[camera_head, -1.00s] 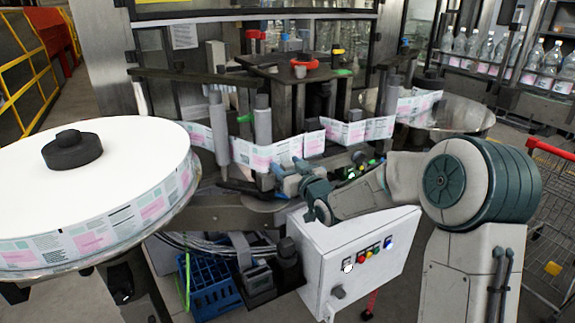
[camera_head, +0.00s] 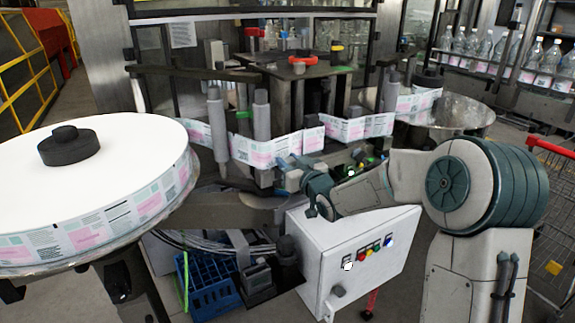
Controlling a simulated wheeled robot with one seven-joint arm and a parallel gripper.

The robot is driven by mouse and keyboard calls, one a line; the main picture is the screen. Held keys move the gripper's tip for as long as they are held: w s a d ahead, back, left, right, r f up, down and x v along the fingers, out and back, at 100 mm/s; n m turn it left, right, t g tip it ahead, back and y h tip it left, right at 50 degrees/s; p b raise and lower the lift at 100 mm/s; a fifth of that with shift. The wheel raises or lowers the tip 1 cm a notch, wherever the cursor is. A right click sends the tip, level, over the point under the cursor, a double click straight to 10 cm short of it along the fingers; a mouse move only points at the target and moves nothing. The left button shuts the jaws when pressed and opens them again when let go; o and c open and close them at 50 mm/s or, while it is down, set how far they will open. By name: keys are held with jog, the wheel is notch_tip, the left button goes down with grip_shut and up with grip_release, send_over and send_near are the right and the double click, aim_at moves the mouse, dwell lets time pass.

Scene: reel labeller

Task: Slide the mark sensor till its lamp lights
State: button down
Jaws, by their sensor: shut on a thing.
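My gripper (camera_head: 283,180) reaches in from the right, above the white control box and just in front of the printed label web (camera_head: 262,152). It is shut on a small part there, taken to be the mark sensor. The sensor itself is mostly hidden by my gripper and wrist, and I cannot make out its lamp. The label web runs from the large reel (camera_head: 95,190) at left, past grey upright rollers (camera_head: 262,118), towards the right.
The white control box (camera_head: 350,255) with coloured buttons stands below my wrist. A blue crate (camera_head: 208,285) and cables sit beneath the machine. Small green lights or parts (camera_head: 372,162) show behind my forearm. A red trolley (camera_head: 550,150) stands at the right edge.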

jog(key=c, duration=1)
grip_release()
jog(key=shift+c, duration=0.2)
jog(key=b+v, duration=0.2)
jog(key=v, duration=1.2)
